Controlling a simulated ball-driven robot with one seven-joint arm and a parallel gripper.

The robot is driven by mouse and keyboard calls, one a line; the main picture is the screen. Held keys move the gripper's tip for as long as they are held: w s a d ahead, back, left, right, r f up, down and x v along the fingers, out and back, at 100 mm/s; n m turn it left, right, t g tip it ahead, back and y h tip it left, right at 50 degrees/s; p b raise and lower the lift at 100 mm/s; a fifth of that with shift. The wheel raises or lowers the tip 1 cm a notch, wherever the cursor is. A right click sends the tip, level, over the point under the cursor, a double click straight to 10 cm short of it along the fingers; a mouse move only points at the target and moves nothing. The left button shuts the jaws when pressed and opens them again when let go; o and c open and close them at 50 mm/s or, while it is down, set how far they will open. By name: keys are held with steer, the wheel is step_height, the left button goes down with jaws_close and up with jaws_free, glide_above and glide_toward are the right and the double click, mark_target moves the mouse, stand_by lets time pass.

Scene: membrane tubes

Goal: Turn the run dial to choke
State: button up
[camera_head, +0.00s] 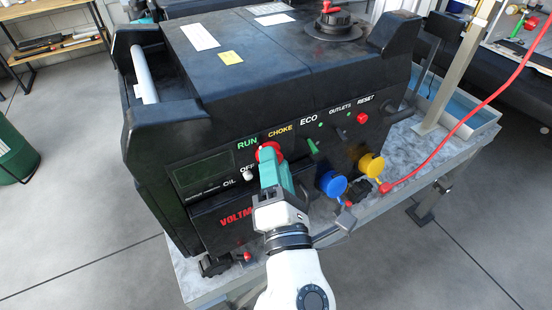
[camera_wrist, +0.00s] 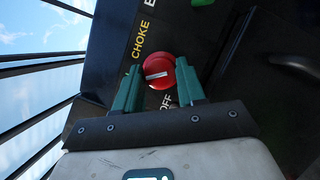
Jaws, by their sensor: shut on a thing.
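The run dial is a red round knob (camera_head: 268,151) on the front panel of a black generator (camera_head: 240,68). It also shows in the wrist view as a red disc (camera_wrist: 159,72) with a pale bar across it. The green "RUN" label (camera_head: 247,144) and yellow "CHOKE" label (camera_head: 281,132) stand above the knob, with "OFF" beside it. My gripper (camera_head: 270,160) reaches the knob from the front, and its green fingers (camera_wrist: 160,84) are shut on it, one on each side. The fingers hide part of the knob in the head view.
A green switch (camera_head: 313,147), a blue outlet cap (camera_head: 332,184) and a yellow one (camera_head: 371,165) lie to the right on the panel. A red cable (camera_head: 450,135) runs from the lower right. The generator stands on a grey table (camera_head: 187,268).

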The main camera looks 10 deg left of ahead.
steer(key=shift+d+r+m+g+h+p, duration=0.15)
steer(key=shift+m+g+p, duration=0.55)
steer(key=shift+m+p, duration=0.9)
steer(key=shift+a+r+m+g+h+p, duration=0.15)
steer(key=shift+m+g+p, duration=0.75)
steer(key=shift+m, duration=1.25)
steer(key=shift+d+m+g+h+p, duration=0.15)
steer(key=shift+m+g+p, duration=0.35)
steer(key=shift+m+p, duration=1.15)
steer(key=shift+f+m, duration=0.1)
steer(key=shift+m, duration=0.3)
steer(key=o, duration=1)
steer(key=shift+o, duration=0.2)
steer(key=b+v, duration=0.2)
steer(key=v, duration=0.8)
steer(key=shift+s+b, duration=0.35)
